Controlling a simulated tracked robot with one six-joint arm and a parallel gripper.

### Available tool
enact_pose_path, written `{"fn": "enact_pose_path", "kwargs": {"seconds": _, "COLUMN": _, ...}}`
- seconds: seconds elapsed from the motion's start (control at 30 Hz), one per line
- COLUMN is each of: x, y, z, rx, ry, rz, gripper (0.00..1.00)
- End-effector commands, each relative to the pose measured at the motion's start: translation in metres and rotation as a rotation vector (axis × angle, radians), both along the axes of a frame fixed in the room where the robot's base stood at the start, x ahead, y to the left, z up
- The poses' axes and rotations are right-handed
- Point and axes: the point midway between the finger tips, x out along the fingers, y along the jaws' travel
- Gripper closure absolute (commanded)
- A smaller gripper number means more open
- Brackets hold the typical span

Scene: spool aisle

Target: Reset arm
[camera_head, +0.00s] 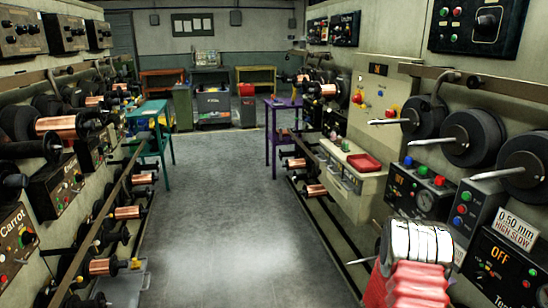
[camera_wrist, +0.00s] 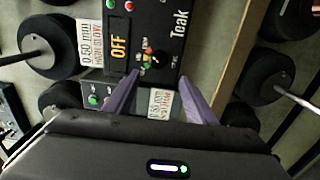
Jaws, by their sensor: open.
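My gripper (camera_wrist: 158,92) shows in the wrist view with its two purple fingers apart and nothing between them. It faces a black control box (camera_wrist: 172,18) marked "Teak" with an "OFF" display and a knob. I cannot tell how far the fingertips are from the box. In the head view my red and white arm (camera_head: 412,265) is at the lower right, in front of the right-hand machines; its fingers are not visible there. The same control box (camera_head: 497,272) shows at the lower right edge.
Machines with black spools (camera_head: 470,138) and pointed spindles line the right wall. Copper spools (camera_head: 70,124) line the left. A teal table (camera_head: 150,108) and a purple table (camera_head: 282,104) stand farther along. The grey aisle floor (camera_head: 225,210) between is clear.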

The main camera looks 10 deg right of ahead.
Motion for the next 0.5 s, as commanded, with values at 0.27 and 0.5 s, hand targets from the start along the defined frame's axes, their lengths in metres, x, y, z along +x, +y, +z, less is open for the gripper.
{"fn": "enact_pose_path", "kwargs": {"seconds": 0.27, "x": -0.031, "y": 0.002, "z": -0.026, "rx": 0.085, "ry": 0.210, "rz": -0.091, "gripper": 0.49}}
{"fn": "enact_pose_path", "kwargs": {"seconds": 0.5, "x": -0.096, "y": 0.021, "z": -0.045, "rx": 0.262, "ry": 0.394, "rz": -0.270, "gripper": 0.49}}
